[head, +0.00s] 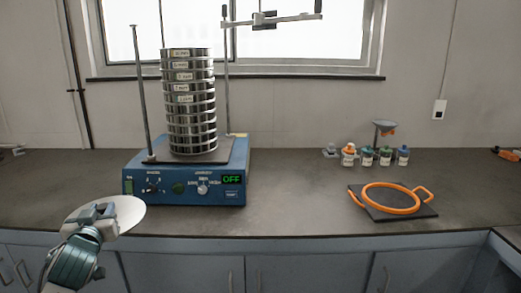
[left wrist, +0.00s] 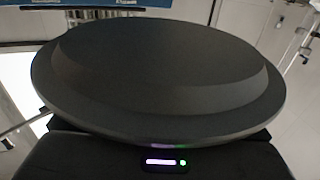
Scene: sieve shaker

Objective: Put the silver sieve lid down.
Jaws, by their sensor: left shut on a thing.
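The silver sieve lid (head: 127,213) is a round, pale disc at the lower left in the head view. My left gripper (head: 103,218) is shut on it and holds it in front of the counter's front edge, left of the shaker's front. In the left wrist view the lid (left wrist: 160,75) looks dark and fills most of the picture, hiding the fingertips. My right gripper is in neither view.
A blue sieve shaker (head: 215,190) reading OFF bears a tall sieve stack (head: 190,110) between two rods. An orange ring with handles (head: 390,209) lies on a dark mat (head: 420,211) at right. Small bottles (head: 367,157) stand behind it. The counter between (head: 290,195) is clear.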

